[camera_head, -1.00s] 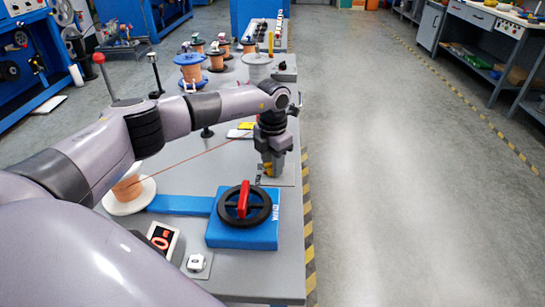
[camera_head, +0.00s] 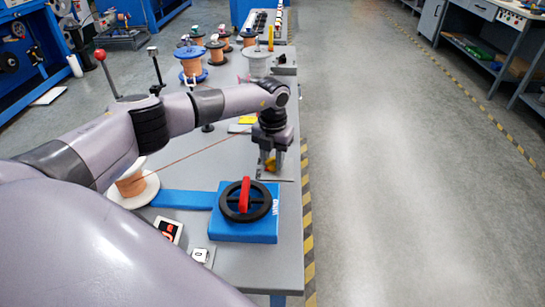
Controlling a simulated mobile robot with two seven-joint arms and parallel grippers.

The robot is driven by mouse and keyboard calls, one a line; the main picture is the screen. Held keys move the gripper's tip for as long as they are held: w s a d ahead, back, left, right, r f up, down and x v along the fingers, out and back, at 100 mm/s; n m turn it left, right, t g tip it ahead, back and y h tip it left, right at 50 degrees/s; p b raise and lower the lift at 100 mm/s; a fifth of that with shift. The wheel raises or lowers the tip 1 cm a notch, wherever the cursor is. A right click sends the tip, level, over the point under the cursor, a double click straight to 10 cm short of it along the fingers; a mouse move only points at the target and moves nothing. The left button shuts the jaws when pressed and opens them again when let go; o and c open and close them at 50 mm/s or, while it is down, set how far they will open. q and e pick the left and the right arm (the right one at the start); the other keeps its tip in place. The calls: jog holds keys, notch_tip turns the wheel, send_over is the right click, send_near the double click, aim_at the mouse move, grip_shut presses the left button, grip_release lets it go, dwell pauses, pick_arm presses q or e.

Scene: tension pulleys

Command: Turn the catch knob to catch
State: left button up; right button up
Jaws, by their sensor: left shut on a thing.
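My left gripper (camera_head: 268,167) points down at the right side of the grey bench, beyond the blue winder box. It is shut on a small yellow part, which I take to be the catch knob (camera_head: 270,163); the fingers hide most of it, so its turn position cannot be told. A small grey plate (camera_head: 283,178) shows under the fingertips. The blue winder box (camera_head: 262,232) carries a black handwheel (camera_head: 231,212) with a red bar (camera_head: 245,193), nearer to me. My right gripper is not in view.
Several wire spools (camera_head: 190,66) stand at the bench's far end. A red-topped lever (camera_head: 100,55) stands at the left. The floor (camera_head: 400,200) on the right is clear.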

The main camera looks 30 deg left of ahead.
aim_at(273, 158)
pick_arm(q)
jog(key=shift+r, duration=0.1)
jog(key=o, duration=1.1)
jog(key=shift+c, duration=0.2)
jog(key=shift+r, duration=0.2)
notch_tip(273, 158, up, 7)
jog(key=shift+f, duration=0.15)
